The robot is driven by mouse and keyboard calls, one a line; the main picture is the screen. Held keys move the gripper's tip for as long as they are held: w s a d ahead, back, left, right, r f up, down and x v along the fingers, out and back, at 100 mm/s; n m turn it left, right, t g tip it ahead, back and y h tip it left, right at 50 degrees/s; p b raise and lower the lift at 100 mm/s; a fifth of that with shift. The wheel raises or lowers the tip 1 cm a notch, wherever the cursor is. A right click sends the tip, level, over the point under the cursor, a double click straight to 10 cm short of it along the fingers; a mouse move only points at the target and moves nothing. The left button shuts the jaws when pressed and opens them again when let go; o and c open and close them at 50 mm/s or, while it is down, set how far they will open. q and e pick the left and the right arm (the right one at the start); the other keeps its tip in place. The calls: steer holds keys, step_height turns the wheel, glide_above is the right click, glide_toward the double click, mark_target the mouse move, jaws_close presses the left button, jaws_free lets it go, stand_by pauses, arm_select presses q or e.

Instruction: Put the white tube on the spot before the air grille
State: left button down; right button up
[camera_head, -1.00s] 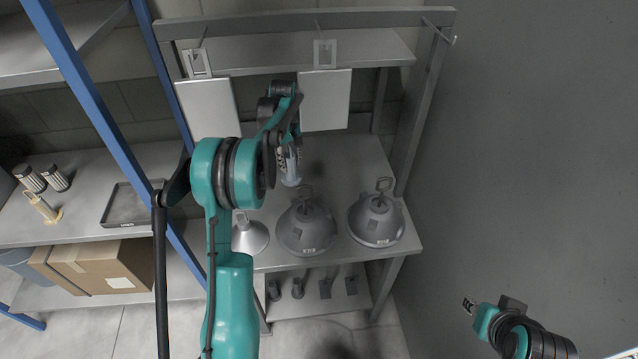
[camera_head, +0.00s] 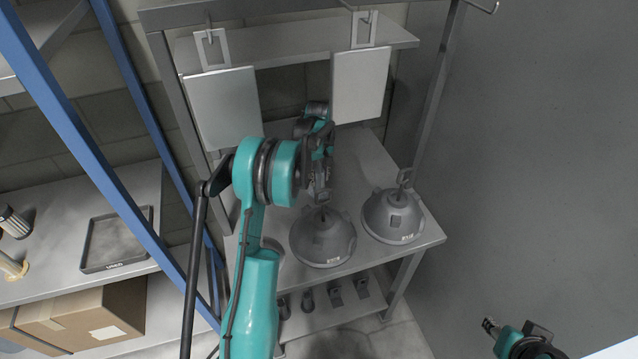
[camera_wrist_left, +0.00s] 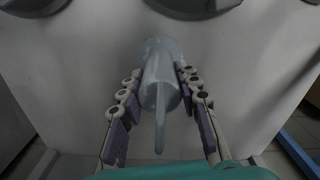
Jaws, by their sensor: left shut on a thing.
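A pale whitish tube (camera_wrist_left: 160,85) with a wide far end and a thin rod on the near side sits between the fingers of my left gripper (camera_wrist_left: 159,76). My left gripper is shut on it above the grey bench, and the bench top fills much of the left wrist view. In the head view my left gripper (camera_head: 321,188) is just behind the middle grey hood, and the tube is mostly hidden there. My right gripper (camera_head: 489,325) is at the lower right, small and away from the bench; its jaws are unclear. I cannot make out an air grille or marked spot.
The middle hood (camera_head: 322,240) and right hood (camera_head: 393,216) stand on the bench (camera_head: 350,160). Two panels hang above, left (camera_head: 222,108) and right (camera_head: 360,84). A blue-framed shelf at left holds a dark tray (camera_head: 116,240) and, below, a cardboard box (camera_head: 82,318).

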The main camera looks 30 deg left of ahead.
mark_target(319, 182)
arm_select(q)
steer(key=shift+f, duration=1.4)
steer(key=shift+f+b, duration=0.1)
steer(key=shift+b, duration=0.25)
steer(key=c, duration=1.1)
jaws_free()
